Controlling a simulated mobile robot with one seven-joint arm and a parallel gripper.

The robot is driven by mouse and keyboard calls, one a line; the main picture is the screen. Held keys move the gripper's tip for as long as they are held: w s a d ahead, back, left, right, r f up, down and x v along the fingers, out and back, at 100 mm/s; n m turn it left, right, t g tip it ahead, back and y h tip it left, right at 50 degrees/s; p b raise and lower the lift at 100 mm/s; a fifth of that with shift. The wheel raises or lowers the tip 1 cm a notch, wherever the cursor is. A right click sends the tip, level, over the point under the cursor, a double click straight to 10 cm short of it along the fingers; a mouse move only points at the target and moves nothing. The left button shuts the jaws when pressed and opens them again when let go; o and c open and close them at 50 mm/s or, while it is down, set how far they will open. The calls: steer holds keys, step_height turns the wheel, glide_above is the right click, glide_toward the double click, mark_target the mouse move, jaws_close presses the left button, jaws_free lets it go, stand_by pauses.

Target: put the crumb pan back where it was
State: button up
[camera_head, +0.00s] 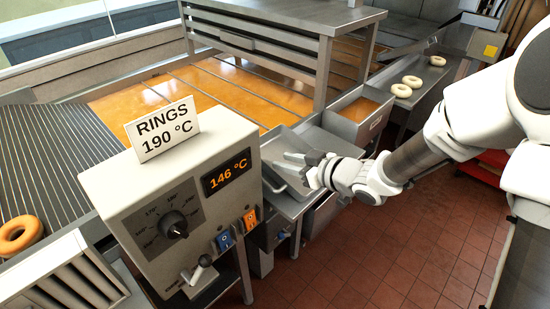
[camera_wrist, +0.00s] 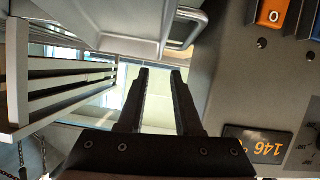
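A shallow grey steel pan (camera_head: 276,152), which looks like the crumb pan, sits at the end of the fryer beside the control box. In the wrist view a grey metal pan-like body (camera_wrist: 130,18) with a bar handle (camera_wrist: 188,28) shows at the top. My gripper (camera_head: 291,159) is over the pan in the head view and hides part of it. In the wrist view my gripper (camera_wrist: 160,73) has its two dark fingers apart with nothing between them. The handle lies beyond the fingertips, apart from them in the picture. I cannot tell whether the gripper touches the pan.
The control box (camera_head: 172,190) with a 146 °C display (camera_head: 227,174) and a "RINGS 190 °C" card (camera_head: 162,133) stands close to the left. Orange oil (camera_head: 200,88) fills the fryer behind. A small oil-filled container (camera_head: 360,110) and pale dough rings (camera_head: 401,90) are to the right.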

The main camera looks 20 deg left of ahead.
steer(key=v, duration=0.6)
steer(key=shift+s+d+p, duration=0.2)
steer(key=shift+d+p, duration=0.1)
steer(key=shift+d, duration=0.05)
steer(key=shift+r, duration=0.15)
steer(key=w+d+r+m+t+h, duration=0.2)
steer(key=d+r+h, duration=0.15)
steer(key=d, duration=0.35)
steer(key=w+d+r+m+t+h, duration=0.2)
steer(key=w+d+t+h, duration=0.15)
steer(key=d, duration=0.25)
steer(key=s+d+r+m+g+h, duration=0.1)
steer(key=s+d+r+m+h, duration=0.4)
steer(key=d, duration=0.5)
steer(key=s+d+m+g, duration=0.2)
steer(key=s+m+g, duration=0.2)
steer(key=s, duration=1.4)
steer(key=shift+d+m, duration=0.25)
steer(key=shift+m, duration=0.25)
